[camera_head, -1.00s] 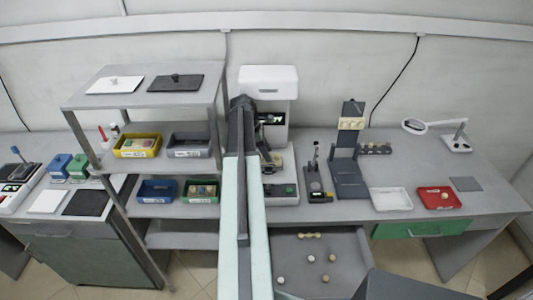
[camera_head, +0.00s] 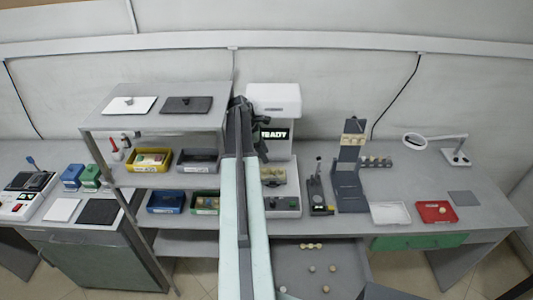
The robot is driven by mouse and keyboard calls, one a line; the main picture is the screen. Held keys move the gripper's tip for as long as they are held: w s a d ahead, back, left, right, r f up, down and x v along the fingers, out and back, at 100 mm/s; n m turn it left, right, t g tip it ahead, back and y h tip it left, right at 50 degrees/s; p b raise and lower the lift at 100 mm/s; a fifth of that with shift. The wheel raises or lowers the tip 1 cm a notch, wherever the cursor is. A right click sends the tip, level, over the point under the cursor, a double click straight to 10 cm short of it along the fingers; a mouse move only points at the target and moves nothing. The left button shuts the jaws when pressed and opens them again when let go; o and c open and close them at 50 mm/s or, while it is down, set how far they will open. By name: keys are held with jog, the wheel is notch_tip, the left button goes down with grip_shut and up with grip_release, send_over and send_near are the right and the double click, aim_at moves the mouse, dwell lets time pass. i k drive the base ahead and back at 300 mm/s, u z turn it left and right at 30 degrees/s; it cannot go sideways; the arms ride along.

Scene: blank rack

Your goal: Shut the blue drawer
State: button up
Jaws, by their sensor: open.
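An open drawer (camera_head: 340,253) sticks out below the desk at the bottom centre, with several small round pieces in it. Its inside looks grey; its front face does not show clearly, so I cannot tell its colour. My arm reaches up from the bottom, left of the drawer, and hides part of that side. My gripper (camera_head: 263,147) is open at the arm's far end, in front of the white machine, well above and beyond the drawer. I see nothing held in it.
A green drawer (camera_head: 420,242) sits under the desk on the right. The white machine (camera_head: 274,97) shows READY. A shelf rack (camera_head: 155,118) with yellow, grey, blue and green bins stands left of my arm. A white tray (camera_head: 390,213) and red tray (camera_head: 436,212) lie right.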

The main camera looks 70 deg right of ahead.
aim_at(291, 264)
jog(key=k, duration=1)
